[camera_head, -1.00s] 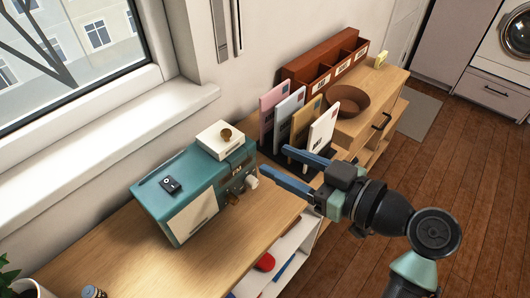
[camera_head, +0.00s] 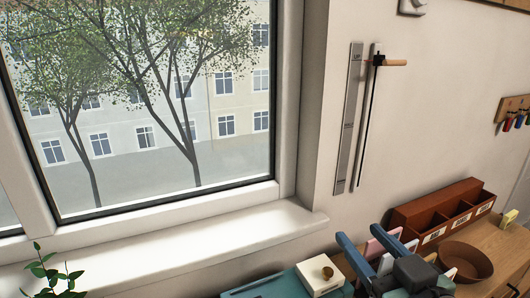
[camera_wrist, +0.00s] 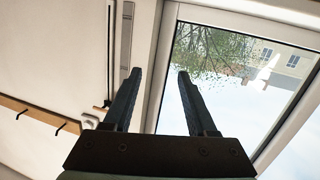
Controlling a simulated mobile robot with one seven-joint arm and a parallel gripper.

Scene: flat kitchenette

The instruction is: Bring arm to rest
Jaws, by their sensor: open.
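My gripper (camera_head: 358,246) is at the lower right of the head view, above the counter. Its two blue fingers are spread apart with nothing between them. In the wrist view, the dark fingers (camera_wrist: 158,85) are also apart and empty, with the wall and window frame behind them. Most of my arm is below the edge of the head view.
A teal box (camera_head: 285,286) with a white box (camera_head: 320,279) on top stands below the window sill (camera_head: 180,250). A brown bowl (camera_head: 467,262) and a red-brown organizer (camera_head: 440,214) are right of my gripper. A vertical wall rail (camera_head: 370,120) is above.

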